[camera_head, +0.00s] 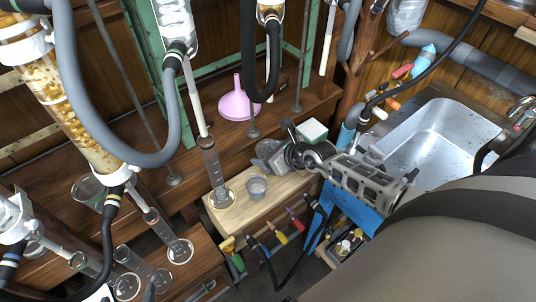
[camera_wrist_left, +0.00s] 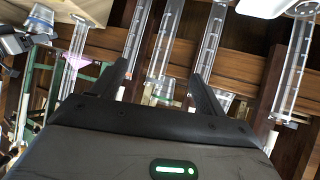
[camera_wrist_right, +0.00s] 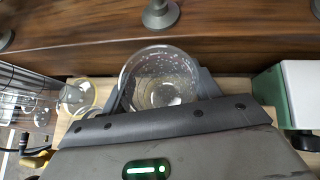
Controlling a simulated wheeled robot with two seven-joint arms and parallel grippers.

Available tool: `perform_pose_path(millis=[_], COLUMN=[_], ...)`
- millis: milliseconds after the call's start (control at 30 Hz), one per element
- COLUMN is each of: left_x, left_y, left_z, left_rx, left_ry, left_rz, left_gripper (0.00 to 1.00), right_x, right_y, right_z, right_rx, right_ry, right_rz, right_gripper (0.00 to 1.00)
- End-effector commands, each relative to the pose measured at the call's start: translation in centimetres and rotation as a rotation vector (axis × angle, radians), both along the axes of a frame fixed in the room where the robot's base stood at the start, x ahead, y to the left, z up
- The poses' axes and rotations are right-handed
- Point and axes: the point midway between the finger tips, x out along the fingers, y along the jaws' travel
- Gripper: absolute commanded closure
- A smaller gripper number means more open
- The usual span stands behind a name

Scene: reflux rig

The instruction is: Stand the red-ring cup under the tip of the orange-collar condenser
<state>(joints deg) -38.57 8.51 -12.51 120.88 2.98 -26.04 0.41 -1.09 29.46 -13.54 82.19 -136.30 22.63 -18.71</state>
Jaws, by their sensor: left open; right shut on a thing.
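My right gripper (camera_head: 290,152) is shut on a clear glass cup (camera_wrist_right: 160,75), which shows between its fingers in the right wrist view with reddish specks on its wall. It is above the pale wooden board (camera_head: 240,210). I take it for the red-ring cup, though no clear ring shows. The condenser at the top centre (camera_head: 270,6) has an orange-brown band at its lower end, with a black hose in front of its tip. My left gripper (camera_wrist_left: 162,75) is open and empty, facing tall glass tubes in the left wrist view; I cannot make it out in the head view.
A small glass cup (camera_head: 257,187) and a tall cylinder (camera_head: 212,170) stand on the board. A pink funnel (camera_head: 238,105) is on the shelf behind. A green and white box (camera_head: 312,130) is close to my right gripper. Several glass cylinders stand lower left; a sink (camera_head: 430,130) is right.

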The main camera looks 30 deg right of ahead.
Motion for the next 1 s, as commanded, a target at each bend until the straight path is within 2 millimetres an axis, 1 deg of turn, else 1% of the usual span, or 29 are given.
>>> perform_pose_path(millis=[233, 367, 400, 433, 467, 700, 800, 867, 1000], left_x=[0.0, 0.0, 0.0, 0.0, 0.0, 0.0, 0.0, 0.0, -0.1], left_y=[-0.1, -0.1, -0.1, -0.1, -0.1, -0.1, 0.0, 0.0, 0.2], left_z=[0.1, -0.2, -0.1, -0.1, -0.1, -0.1, 0.3, 0.5, 1.1], left_rx=[-0.008, -0.008, -0.008, -0.008, -0.008, -0.007, -0.005, -0.002, 0.014], left_ry=[0.000, 0.001, 0.002, 0.002, 0.003, 0.001, 0.002, 0.001, 0.004], left_rz=[0.007, 0.007, 0.007, 0.007, 0.007, 0.007, 0.007, 0.006, 0.002], left_gripper=[0.27, 0.27, 0.27, 0.27, 0.27, 0.27, 0.27, 0.27, 0.27], right_x=[0.0, 0.0, 0.0, 0.0, 0.0, 0.0, -0.1, -0.7, -2.7], right_y=[0.0, 0.0, 0.0, 0.0, 0.0, 0.0, 0.0, -0.2, -0.7], right_z=[-0.1, -0.5, -0.4, -0.3, -0.3, -0.3, 0.2, 0.5, 2.1], right_rx=[0.000, 0.001, 0.001, 0.001, 0.001, 0.000, -0.001, 0.000, -0.001], right_ry=[0.000, 0.000, 0.000, 0.000, 0.000, 0.000, 0.000, 0.001, 0.002], right_rz=[0.000, -0.001, -0.001, -0.001, -0.001, 0.000, 0.001, 0.000, 0.001], right_gripper=[0.63, 0.63, 0.27, 0.19, 0.16, 0.16, 0.16, 0.16, 0.16])
